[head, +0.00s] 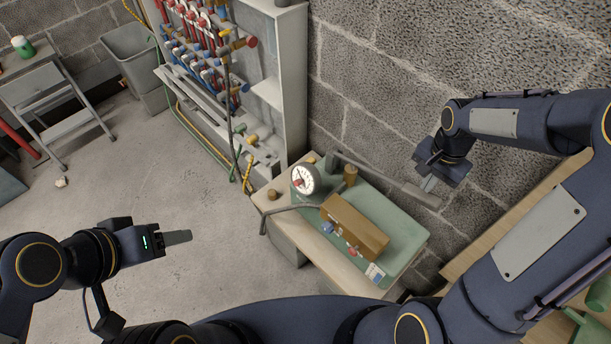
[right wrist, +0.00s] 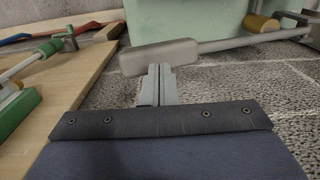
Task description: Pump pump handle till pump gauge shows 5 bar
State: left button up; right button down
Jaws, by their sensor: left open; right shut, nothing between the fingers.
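The pump handle (head: 383,178) is a grey lever with a thicker grey grip at its end, reaching right from the pump's back side. The round pump gauge (head: 303,179) has a white dial and some red on it; its reading is too small to tell. The green pump tank (head: 402,232) sits on a bench. My right gripper (head: 429,184) is shut and empty at the handle's end. In the right wrist view its fingertips (right wrist: 160,72) meet or nearly meet the grip (right wrist: 158,57); contact is unclear. My left gripper (head: 182,237) is open and empty over the floor, away from the pump.
A brown wooden box (head: 355,227) with small colored parts lies on the tank. A manifold cabinet (head: 270,85) with red and blue valves stands behind the bench. A block wall (head: 390,60) is close behind the handle. A step ladder (head: 55,105) and bin (head: 131,55) are far left.

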aim_at(422, 193)
jog(key=shift+f, duration=0.15)
dwell(0.3)
jog(key=shift+f+b, duration=3.05)
jog(key=shift+f, duration=0.7)
notch_tip(422, 193, up, 8)
jog(key=p, duration=0.6)
jog(key=shift+p, duration=0.35)
jog(key=shift+f, duration=0.1)
jog(key=shift+f, duration=0.15)
jog(key=shift+f+b, duration=3.1)
jog(key=shift+f, duration=0.65)
